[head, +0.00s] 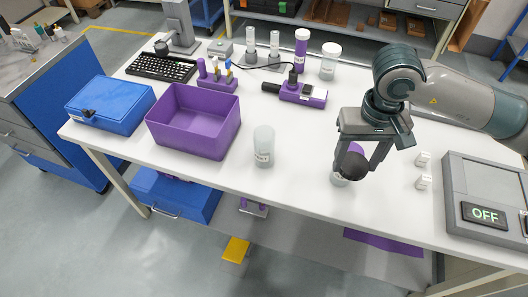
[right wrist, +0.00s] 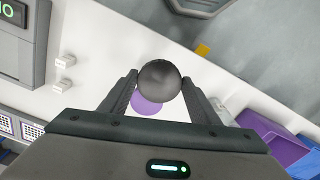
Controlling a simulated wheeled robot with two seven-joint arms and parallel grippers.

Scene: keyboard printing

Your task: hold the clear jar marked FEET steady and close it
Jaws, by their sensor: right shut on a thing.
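A clear open-looking jar (head: 263,147) with a small white label stands upright at the table's front middle. Its label is too small to read. Contact between ball and jar is unclear. My left gripper is not in view.
A purple bin (head: 193,146) and a blue box (head: 108,102) stand at left. Two small white blocks (head: 423,170) and a grey panel reading OFF (head: 484,215) are at right. A purple holder (head: 302,96) and a white-lidded jar (head: 330,62) stand behind.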

